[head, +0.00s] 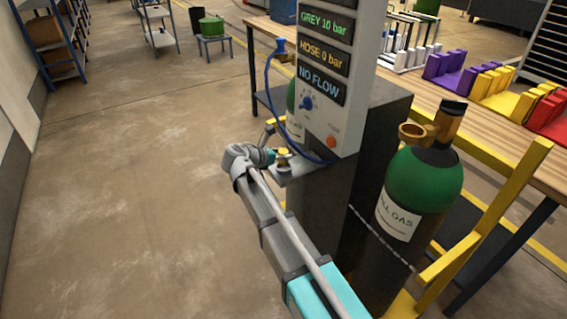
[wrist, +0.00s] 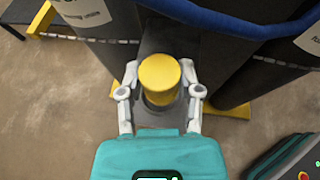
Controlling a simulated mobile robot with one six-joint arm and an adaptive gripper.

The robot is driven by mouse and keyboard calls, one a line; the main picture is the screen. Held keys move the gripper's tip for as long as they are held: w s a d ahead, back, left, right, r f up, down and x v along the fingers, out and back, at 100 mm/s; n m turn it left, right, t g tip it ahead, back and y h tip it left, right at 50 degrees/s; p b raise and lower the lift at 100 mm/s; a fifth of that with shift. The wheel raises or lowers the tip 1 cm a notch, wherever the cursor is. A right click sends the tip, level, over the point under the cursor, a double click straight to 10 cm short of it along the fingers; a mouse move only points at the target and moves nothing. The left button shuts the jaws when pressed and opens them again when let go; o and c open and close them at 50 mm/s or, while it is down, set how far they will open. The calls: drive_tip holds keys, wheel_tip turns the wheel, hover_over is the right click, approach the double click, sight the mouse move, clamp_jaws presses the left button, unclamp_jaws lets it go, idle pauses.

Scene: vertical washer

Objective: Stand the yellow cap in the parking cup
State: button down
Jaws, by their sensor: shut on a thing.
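The yellow cap (wrist: 160,76) is upright between the two fingers of my gripper (wrist: 161,90) in the wrist view. The fingers are shut on its sides. In the head view the cap (head: 285,152) shows small at the end of my gripper (head: 275,156), over a small grey shelf (head: 297,167) below the gauge panel. A grey rounded part shows just below the cap in the wrist view; I cannot tell whether it is the parking cup or whether the cap sits in it.
The gauge panel (head: 325,75) rises just behind the shelf, with a blue hose (head: 272,95) looping beside it. A green-topped gas cylinder (head: 428,185) with a brass ring (head: 411,131) stands right in a yellow frame (head: 490,215). The floor at left is clear.

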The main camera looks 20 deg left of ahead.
sight(279, 162)
drive_tip(key=shift+w+f+b, duration=0.3)
drive_tip(key=shift+f+b, duration=0.05)
drive_tip(key=shift+f, duration=0.15)
drive_tip(key=shift+f+b, duration=1.35)
drive_tip(key=shift+f, duration=0.15)
drive_tip(key=shift+c, duration=1.4)
unclamp_jaws()
drive_tip(key=shift+r, duration=0.2)
